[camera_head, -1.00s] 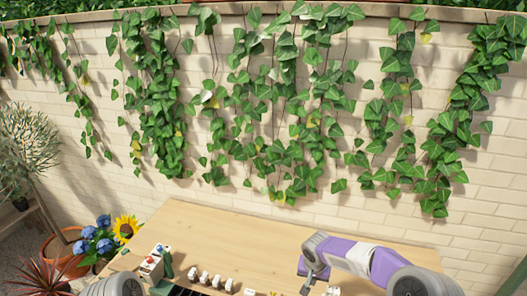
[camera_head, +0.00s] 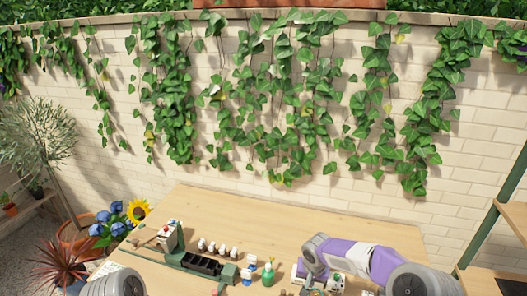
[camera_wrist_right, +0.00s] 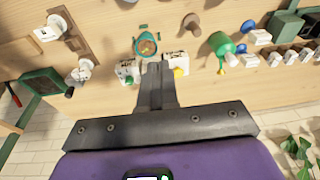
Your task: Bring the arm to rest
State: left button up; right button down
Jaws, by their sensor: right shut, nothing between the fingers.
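My right arm (camera_head: 365,261), with a purple link, reaches in over the right part of the wooden table (camera_head: 290,219). In the right wrist view my right gripper (camera_wrist_right: 155,68) is shut and empty. Its fingertips appear between two small white blocks, the right one (camera_wrist_right: 176,63) with a yellow part. A green ring-shaped item (camera_wrist_right: 146,44) with an orange middle lies just beyond the tips; I cannot tell whether the tips touch anything. Of my left arm only a grey part shows at the lower left of the head view; its gripper is out of frame.
A dark tray (camera_head: 201,263), several white pieces and a green bottle (camera_head: 268,274) stand on the table. Potted flowers (camera_head: 103,232) are at the left, a shelf rack (camera_head: 511,214) at the right, and an ivy-covered brick wall behind. The table's back strip is clear.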

jog(key=s+a+f+n+g+y+b, duration=0.1)
jog(key=s+a+f+g+y+b, duration=0.2)
jog(key=f, duration=0.9)
pick_arm(q)
notch_tip(320, 180, down, 12)
jog(key=w+b, duration=0.1)
jog(key=b, duration=0.7)
jog(key=shift+w, duration=0.3)
pick_arm(e)
jog(key=s+a+f, duration=0.1)
jog(key=s+f, duration=0.8)
jog(key=s, duration=0.2)
jog(key=s+a+f+t+y, duration=0.1)
jog(key=s+f, duration=0.8)
jog(key=s, duration=0.3)
jog(key=shift+m, duration=0.3)
